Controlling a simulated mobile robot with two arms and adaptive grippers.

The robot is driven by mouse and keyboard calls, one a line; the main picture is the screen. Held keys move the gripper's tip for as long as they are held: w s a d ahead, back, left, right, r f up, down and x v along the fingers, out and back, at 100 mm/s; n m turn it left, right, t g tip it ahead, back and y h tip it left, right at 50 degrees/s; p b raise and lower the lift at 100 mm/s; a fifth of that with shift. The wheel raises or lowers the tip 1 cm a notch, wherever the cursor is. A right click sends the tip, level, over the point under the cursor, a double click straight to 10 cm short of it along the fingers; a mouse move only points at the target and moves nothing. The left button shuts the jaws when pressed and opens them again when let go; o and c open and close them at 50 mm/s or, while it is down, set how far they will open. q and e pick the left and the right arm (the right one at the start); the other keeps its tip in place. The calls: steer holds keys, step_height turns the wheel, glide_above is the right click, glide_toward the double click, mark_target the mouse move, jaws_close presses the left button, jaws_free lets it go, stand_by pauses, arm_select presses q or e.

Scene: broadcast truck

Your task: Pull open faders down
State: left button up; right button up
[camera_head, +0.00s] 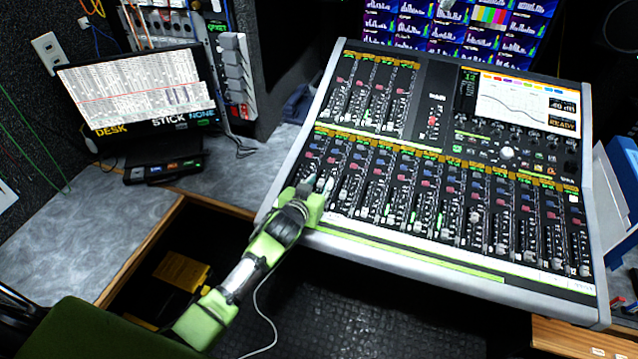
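The mixing console (420,252) fills the right half of the head view, tilted on its desk. A long row of channel strips with faders (475,218) runs along its lower half. A shorter fader bank (362,108) sits at its upper left. My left gripper (318,186) reaches in from the lower left, and its fingertips are over the leftmost strips of the lower row. The fingers are too small to tell whether they touch a fader. The gripper hides the lower part of those leftmost strips. My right gripper is not in view.
A monitor (135,90) marked DESK stands on the grey worktop (60,235) at the left, with a dark box (163,170) in front. An open recess below holds a yellow object (182,270). A green seat (85,330) is at the lower left. Screens (460,28) stand behind the console.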

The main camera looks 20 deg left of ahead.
mark_target(319, 192)
arm_select(q)
jaws_close()
steer(key=shift+s, duration=0.25)
steer(key=s, duration=0.1)
steer(key=s+p, duration=0.1)
steer(key=s, duration=0.1)
steer(key=s+p, duration=0.1)
steer(key=s, duration=0.1)
steer(key=shift+a+f, duration=0.1)
steer(key=shift+f, duration=0.45)
steer(key=shift+c, duration=1.3)
jaws_free()
steer(key=shift+o, duration=1.3)
steer(key=shift+s, duration=0.15)
